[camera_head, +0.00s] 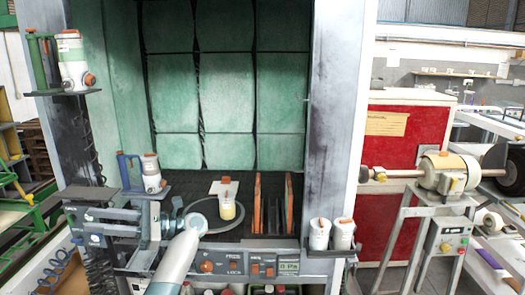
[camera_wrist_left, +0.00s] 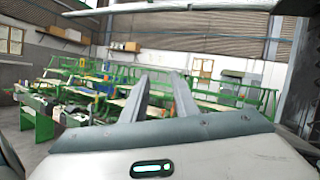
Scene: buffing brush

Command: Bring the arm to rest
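My left arm (camera_head: 178,260) comes up from the bottom of the head view and bends left in front of the cabinet. My left gripper (camera_head: 80,222) points left beside the cabinet's front left edge, below the small bottle shelf. In the left wrist view the two fingers of the left gripper (camera_wrist_left: 160,80) stand apart with nothing between them. They face the open workshop. My right arm and gripper show in neither view.
A buffing machine (camera_head: 448,170) is on a stand at right. Green-framed benches (camera_wrist_left: 90,88) lie well beyond the gripper.

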